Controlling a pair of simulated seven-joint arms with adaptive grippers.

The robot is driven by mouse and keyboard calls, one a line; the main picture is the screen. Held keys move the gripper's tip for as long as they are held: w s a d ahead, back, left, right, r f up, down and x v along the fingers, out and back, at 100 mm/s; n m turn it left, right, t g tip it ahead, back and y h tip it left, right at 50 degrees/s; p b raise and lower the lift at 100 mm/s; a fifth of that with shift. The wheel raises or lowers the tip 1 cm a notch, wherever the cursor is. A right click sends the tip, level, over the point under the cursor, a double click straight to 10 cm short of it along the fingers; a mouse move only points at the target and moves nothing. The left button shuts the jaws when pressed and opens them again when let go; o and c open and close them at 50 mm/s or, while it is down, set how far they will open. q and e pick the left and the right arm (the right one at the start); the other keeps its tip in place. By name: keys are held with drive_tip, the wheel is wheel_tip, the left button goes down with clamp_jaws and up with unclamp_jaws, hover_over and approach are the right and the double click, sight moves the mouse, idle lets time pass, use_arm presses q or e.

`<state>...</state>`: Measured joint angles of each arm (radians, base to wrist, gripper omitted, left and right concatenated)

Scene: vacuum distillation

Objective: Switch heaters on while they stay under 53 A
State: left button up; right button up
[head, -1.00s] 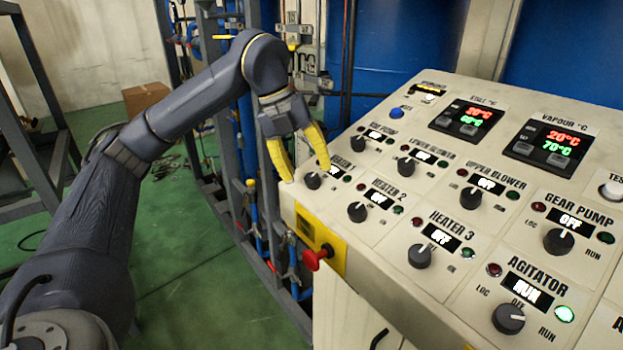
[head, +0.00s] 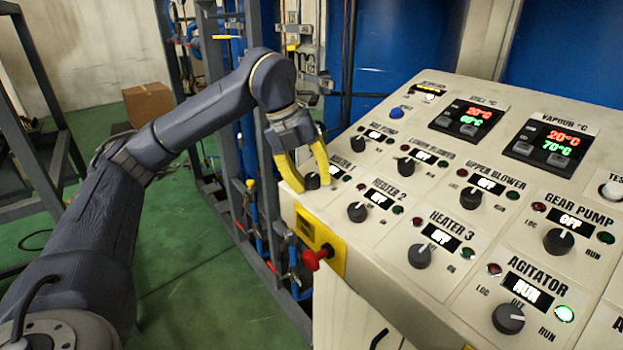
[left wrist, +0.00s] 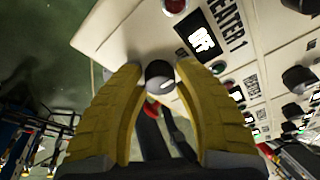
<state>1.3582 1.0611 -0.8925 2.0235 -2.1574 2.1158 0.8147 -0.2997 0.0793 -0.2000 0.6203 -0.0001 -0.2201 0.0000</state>
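My left gripper (head: 306,186) is at the Heater 1 knob (head: 312,181), with its yellow fingers open on either side of the knob. In the left wrist view the Heater 1 knob (left wrist: 160,74) sits between the fingertips, with a gap that looks small; I cannot tell if they touch. The Heater 1 display (left wrist: 198,39) reads OFF. The Heater 2 knob (head: 357,212) and Heater 3 knob (head: 419,256) are free, and their displays (head: 380,198) and (head: 441,237) read OFF. My right gripper is not in view.
The agitator knob (head: 508,318) is at RUN with a lit green lamp (head: 564,314). A red emergency button (head: 314,259) sticks out of the panel's front side below the gripper. Temperature displays (head: 466,115) stand at the back. The gear pump knob (head: 559,241) is at right.

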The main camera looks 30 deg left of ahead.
use_arm(q)
clamp_jaws()
drive_tip(key=m+y, duration=0.1)
drive_tip(key=m, duration=0.5)
drive_tip(key=shift+g, duration=0.3)
drive_tip(key=m, duration=0.2)
drive_tip(key=m+y, duration=0.1)
drive_tip(key=m, duration=0.2)
drive_tip(key=shift+y, duration=0.3)
drive_tip(key=shift+m, duration=0.4)
drive_tip(key=o, duration=0.6)
unclamp_jaws()
drive_tip(key=shift+c, duration=0.2)
drive_tip(key=shift+r, duration=0.15)
